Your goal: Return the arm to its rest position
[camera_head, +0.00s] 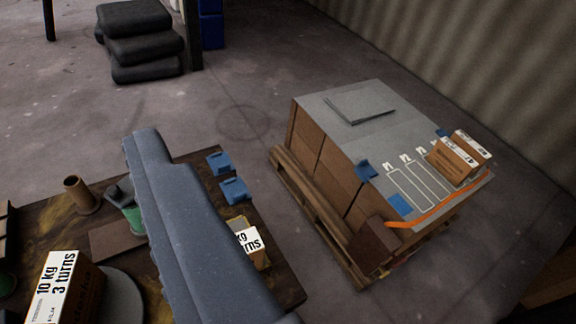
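A large blue-grey part of mine, seemingly my gripper (150,142), reaches up from the bottom edge over the dark workbench (110,243). Its left edge is ribbed. Only one long piece shows, so I cannot see whether it has closed on anything or whether the fingers are apart. It hides the middle of the bench. No held thing shows at its tip. The rest of my arm is out of view, and the rest position is not marked anywhere.
A pallet (310,211) of boxes stands right. Black sacks (141,45) lie behind; floor between is clear.

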